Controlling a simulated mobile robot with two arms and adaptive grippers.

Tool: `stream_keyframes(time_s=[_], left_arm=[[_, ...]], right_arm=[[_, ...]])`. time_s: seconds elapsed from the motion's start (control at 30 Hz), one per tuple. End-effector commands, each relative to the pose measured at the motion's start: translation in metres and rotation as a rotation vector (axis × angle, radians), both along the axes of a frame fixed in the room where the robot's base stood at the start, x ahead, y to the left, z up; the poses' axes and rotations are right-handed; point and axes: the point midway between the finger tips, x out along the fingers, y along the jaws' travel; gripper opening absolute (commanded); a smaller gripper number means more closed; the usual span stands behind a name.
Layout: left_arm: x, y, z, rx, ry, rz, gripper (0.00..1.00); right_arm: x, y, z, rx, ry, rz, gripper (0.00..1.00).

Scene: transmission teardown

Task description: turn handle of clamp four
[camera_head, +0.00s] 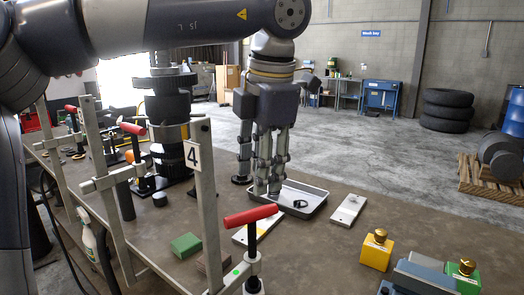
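Clamp four has a grey upright bar (206,215) with a white "4" label (192,154). Its red handle (250,216) lies across the top of a dark screw at the near edge of the workbench (325,262). My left gripper (260,188) hangs fingers down beyond the handle, up and slightly right of it in the picture. A gap shows between its fingers, and nothing is held. My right gripper is not in view.
A second red-handled clamp (132,128) and a dark stacked transmission part (168,125) stand at left. A green block (186,245), white plate (348,210), yellow box (376,250) and green box (464,276) sit on the bench. Bare bench shows right of the red handle.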

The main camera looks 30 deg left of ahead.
Motion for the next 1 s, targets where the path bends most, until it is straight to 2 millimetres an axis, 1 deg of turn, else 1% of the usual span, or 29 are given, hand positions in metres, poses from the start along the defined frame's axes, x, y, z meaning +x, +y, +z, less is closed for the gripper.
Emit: stream_keyframes(time_s=[0.03,0.1,0.3,0.5,0.9,1.0], left_arm=[[0.000,-0.002,0.008,-0.002,0.000,0.000,0.38],[-0.001,-0.003,0.018,-0.001,0.000,0.000,0.38],[-0.003,-0.006,0.033,0.000,0.000,0.001,0.38],[-0.004,-0.006,0.036,0.001,0.002,0.000,0.38],[-0.004,-0.006,0.036,0.000,0.001,0.000,0.38],[-0.004,-0.006,0.041,0.000,0.001,0.000,0.38]], right_arm=[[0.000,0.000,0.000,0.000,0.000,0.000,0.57],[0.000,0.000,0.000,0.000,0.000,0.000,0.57],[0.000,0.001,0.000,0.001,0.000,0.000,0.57],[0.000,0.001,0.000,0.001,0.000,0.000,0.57],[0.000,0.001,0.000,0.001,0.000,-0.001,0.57],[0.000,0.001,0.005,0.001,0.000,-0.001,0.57]])
